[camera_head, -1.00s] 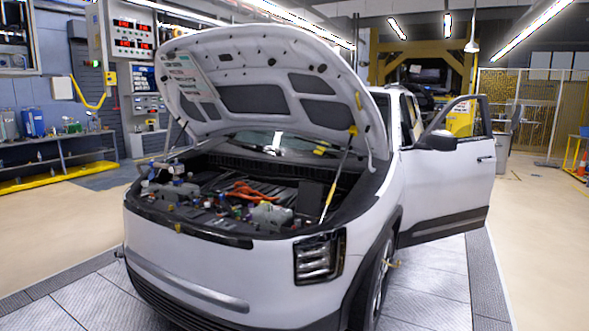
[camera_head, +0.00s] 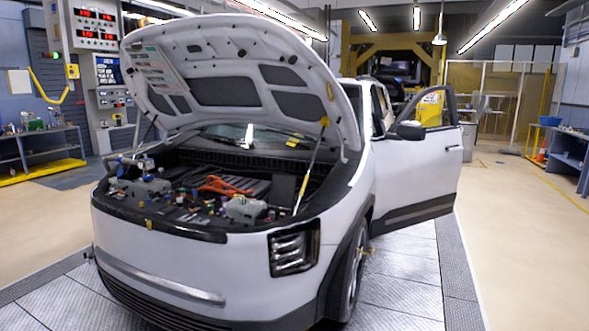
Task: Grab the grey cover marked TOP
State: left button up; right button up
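A white car (camera_head: 190,258) stands in front of me with its hood (camera_head: 235,75) raised. The open engine bay (camera_head: 205,190) holds grey housings, orange cables and small coloured parts. No grey cover marked TOP can be made out in the head view; any lettering in the bay is too small to read. Neither of my grippers shows in the head view.
The car's side door (camera_head: 425,165) stands open on the right. A hood prop (camera_head: 308,170) crosses the bay's right side. Benches stand at the left (camera_head: 40,155) and far right (camera_head: 570,160). Floor right of the car is clear.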

aim_at(194, 219)
jog(key=u, duration=0.5)
jog(key=i, duration=0.65)
jog(key=u, duration=1.05)
jog(key=i, duration=1)
jog(key=u, duration=0.15)
